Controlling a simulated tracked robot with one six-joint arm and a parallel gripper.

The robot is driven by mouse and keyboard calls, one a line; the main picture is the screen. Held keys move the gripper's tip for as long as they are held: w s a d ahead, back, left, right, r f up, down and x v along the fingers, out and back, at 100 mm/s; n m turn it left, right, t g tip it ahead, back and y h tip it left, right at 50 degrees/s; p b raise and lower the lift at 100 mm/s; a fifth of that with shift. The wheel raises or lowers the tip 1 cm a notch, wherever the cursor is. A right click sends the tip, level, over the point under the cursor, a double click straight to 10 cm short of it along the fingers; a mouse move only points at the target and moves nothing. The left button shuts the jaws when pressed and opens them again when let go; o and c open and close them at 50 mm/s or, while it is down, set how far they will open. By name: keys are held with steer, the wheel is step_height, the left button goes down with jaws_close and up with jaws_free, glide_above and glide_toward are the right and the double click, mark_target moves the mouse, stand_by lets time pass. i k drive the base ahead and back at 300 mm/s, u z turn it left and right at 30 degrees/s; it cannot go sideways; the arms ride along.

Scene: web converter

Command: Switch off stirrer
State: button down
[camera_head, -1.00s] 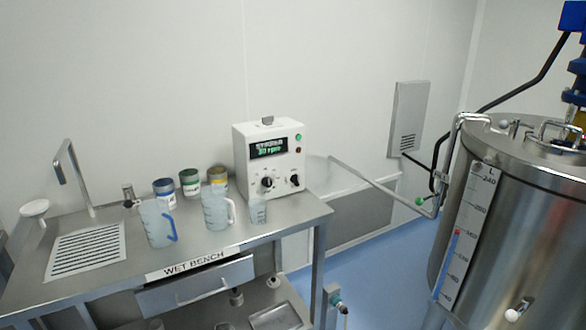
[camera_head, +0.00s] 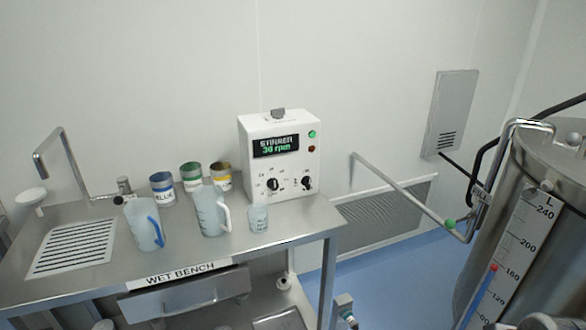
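The stirrer control box (camera_head: 279,158) is white and stands at the back right of the wet bench against the wall. Its display (camera_head: 276,146) reads "STIRRER" and "30 rpm" in green. A green button (camera_head: 312,134) and a dark red button (camera_head: 312,149) sit one above the other right of the display. Two black knobs, a left knob (camera_head: 273,184) and a right knob (camera_head: 307,183), are on the lower front. My gripper is not in view.
Two jugs (camera_head: 146,224) (camera_head: 208,212) and a small beaker (camera_head: 258,218) stand on the bench (camera_head: 285,228) before the box. Several labelled tins are behind. A steel tank (camera_head: 545,200) and pipe (camera_head: 400,190) are at right.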

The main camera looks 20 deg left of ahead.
mark_target(306, 181)
steer(key=u, duration=0.35)
steer(key=i, duration=0.6)
steer(key=u, duration=0.95)
steer(key=i, duration=0.8)
steer(key=u, duration=0.55)
